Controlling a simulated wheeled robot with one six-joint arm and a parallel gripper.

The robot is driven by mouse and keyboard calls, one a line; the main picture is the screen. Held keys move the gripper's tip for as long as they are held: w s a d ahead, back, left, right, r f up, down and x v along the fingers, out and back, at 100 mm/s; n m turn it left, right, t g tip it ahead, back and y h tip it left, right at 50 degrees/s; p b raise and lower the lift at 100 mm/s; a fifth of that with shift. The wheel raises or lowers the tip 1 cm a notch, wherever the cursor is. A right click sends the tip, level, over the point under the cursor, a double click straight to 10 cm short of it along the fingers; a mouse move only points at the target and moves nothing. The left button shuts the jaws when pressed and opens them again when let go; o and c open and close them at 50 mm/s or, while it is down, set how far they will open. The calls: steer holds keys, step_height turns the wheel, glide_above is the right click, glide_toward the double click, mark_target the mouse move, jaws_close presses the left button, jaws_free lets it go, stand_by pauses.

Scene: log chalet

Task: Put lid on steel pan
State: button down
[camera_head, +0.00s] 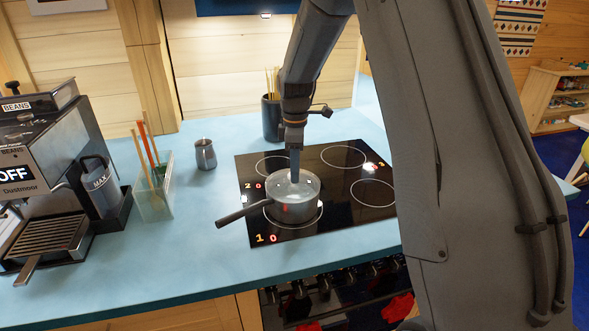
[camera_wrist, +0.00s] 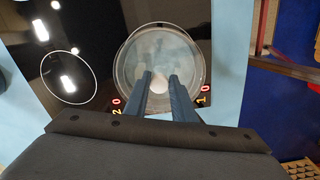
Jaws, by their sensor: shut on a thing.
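The steel pan (camera_head: 293,210) stands on the front left ring of the black cooktop, its dark handle pointing to the left and front. The glass lid (camera_head: 306,184) lies over the pan's mouth in the head view; whether it is fully seated I cannot tell. In the wrist view the round clear lid (camera_wrist: 178,55) fills the space ahead of my fingers. My gripper (camera_wrist: 160,82) is shut on the lid's pale round knob (camera_wrist: 158,85). In the head view my gripper (camera_head: 294,172) comes down from above onto the lid's middle. The pan is mostly hidden under the lid in the wrist view.
The black cooktop (camera_head: 345,212) has other empty rings behind and to the right. A dark utensil pot (camera_head: 271,120) stands behind it. A steel jug (camera_head: 205,154), a clear holder with sticks (camera_head: 154,195) and a coffee machine (camera_head: 48,170) are at left. The blue counter (camera_head: 190,240) is clear in front.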

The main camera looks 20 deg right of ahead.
steer(key=shift+f, duration=0.15)
steer(key=c, duration=0.9)
jaws_free()
steer(key=shift+r+p, duration=2.15)
steer(key=shift+r, duration=1.35)
